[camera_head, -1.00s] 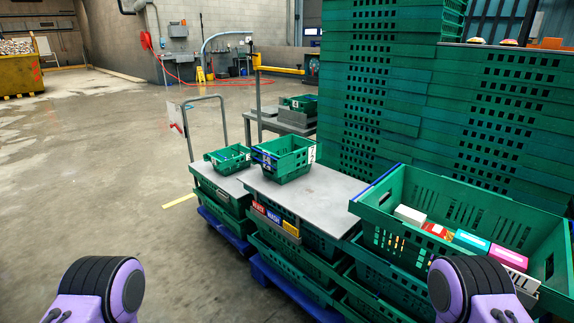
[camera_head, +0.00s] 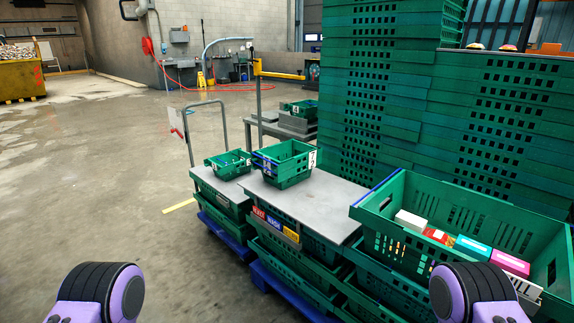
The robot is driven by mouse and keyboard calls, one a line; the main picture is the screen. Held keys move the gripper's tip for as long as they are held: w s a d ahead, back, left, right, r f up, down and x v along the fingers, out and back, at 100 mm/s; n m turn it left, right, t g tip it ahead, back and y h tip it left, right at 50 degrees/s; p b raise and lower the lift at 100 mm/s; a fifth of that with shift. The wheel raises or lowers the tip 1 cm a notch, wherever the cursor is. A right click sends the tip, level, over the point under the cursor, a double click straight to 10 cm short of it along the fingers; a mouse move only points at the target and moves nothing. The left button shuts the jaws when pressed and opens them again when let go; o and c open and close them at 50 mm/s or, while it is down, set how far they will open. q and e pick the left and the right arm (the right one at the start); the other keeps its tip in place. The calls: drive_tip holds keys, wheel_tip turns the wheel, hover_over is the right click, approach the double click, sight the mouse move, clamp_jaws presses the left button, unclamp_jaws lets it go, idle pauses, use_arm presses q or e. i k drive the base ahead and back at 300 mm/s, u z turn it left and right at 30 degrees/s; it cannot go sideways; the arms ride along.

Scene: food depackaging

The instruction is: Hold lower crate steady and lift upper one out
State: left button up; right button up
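Two small green crates are nested together on a grey board in the middle of the head view. The upper crate (camera_head: 287,152) sits in the lower crate (camera_head: 288,180), with blue bands at its left end and a white number label on its right corner. Little of the lower crate shows beneath it. Purple and black parts of my two arms show at the bottom left and bottom right, well apart from the crates. Neither gripper's fingers can be seen.
The grey board (camera_head: 325,200) lies on stacked green crates over a blue pallet (camera_head: 285,290). Another small green crate (camera_head: 229,164) stands to the left. A large green crate (camera_head: 385,222) with packaged goods stands at right, before tall crate stacks (camera_head: 400,100). Floor at left is clear.

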sight(289, 146)
drive_tip(key=u, duration=1.45)
drive_tip(key=i, duration=2.05)
drive_tip(key=z, duration=2.1)
